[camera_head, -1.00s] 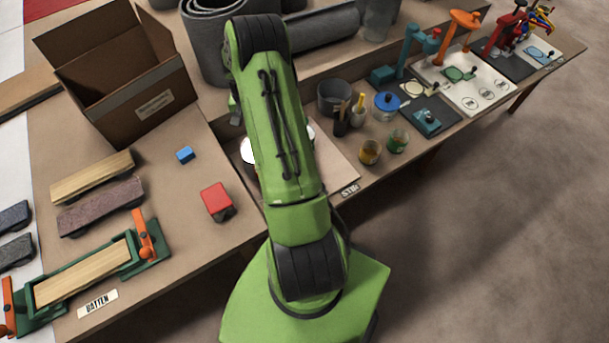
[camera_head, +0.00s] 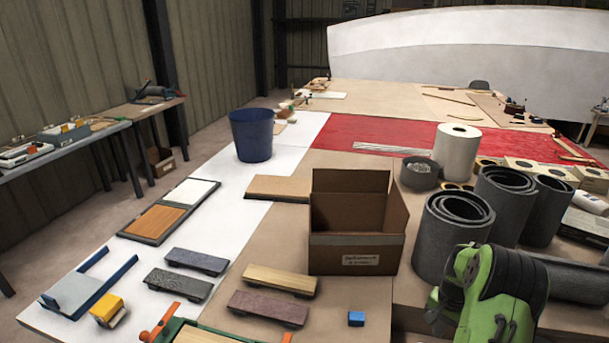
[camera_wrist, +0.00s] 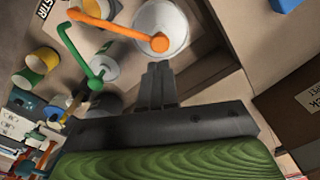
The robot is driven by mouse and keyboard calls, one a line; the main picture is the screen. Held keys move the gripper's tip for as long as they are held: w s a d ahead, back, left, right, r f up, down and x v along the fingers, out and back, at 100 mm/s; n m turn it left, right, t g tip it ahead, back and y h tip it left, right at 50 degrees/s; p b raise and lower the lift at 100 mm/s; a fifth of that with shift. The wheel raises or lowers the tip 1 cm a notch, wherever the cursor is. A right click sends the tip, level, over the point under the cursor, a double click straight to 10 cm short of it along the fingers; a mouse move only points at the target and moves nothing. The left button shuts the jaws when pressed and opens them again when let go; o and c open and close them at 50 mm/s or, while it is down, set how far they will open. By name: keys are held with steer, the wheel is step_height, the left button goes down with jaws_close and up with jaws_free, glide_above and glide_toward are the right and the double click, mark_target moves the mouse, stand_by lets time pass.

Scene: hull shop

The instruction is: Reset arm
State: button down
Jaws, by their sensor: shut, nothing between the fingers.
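My green arm (camera_head: 490,295) shows at the lower right of the head view, and its gripper end is not visible there. In the wrist view my gripper (camera_wrist: 160,68) is shut, its two dark fingers together with nothing between them. The fingertips appear just below a white round pot (camera_wrist: 172,22) in the picture; I cannot tell the gap. An orange stick with a ball end (camera_wrist: 125,28) crosses over the pot. A bent green stick (camera_wrist: 78,58) is to its left.
In the head view an open cardboard box (camera_head: 355,250) stands left of my arm, with grey rolls (camera_head: 455,232) close behind it. A blue block (camera_head: 356,319) lies in front of the box. A blue bucket (camera_head: 251,135) stands farther back. Cans and a STIR label (camera_wrist: 44,8) show in the wrist view.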

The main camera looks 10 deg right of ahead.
steer(key=s+a+r+n+t+h, duration=0.2)
steer(key=a+r+n, duration=0.4)
steer(key=a+r, duration=1.4)
steer(key=s+a+r+n+t+y, duration=0.1)
steer(key=s+a+r+n, duration=0.2)
steer(key=s+a, duration=0.2)
steer(key=s+a+r+n+t+y, duration=0.1)
steer(key=s+a+r+n+t, duration=0.1)
steer(key=s+a, duration=0.4)
steer(key=s+r, duration=0.1)
steer(key=s, duration=0.4)
steer(key=shift+s+n+t, duration=0.3)
steer(key=shift+n, duration=0.1)
steer(key=shift+r, duration=0.1)
steer(key=shift+d, duration=0.1)
